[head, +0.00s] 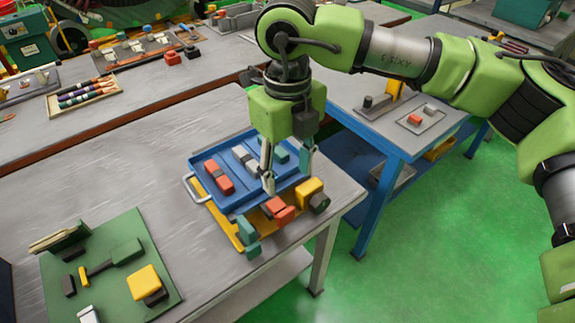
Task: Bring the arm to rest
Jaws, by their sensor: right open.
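My right arm comes in from the right, with green links and grey joints. Its gripper (287,180) points down over the blue tray (196,170) on the grey table. It is open, its two fingers apart, with nothing clearly held between them. A red block (218,178) and grey and green blocks lie in the tray. The fingers hide part of the tray. My left gripper is not in view.
A yellow tray (222,228) with red, yellow and green parts lies at the blue tray's near side. A green mat (165,245) with tools is at lower left. A blue-framed table (400,145) stands right. Green floor is free at lower right.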

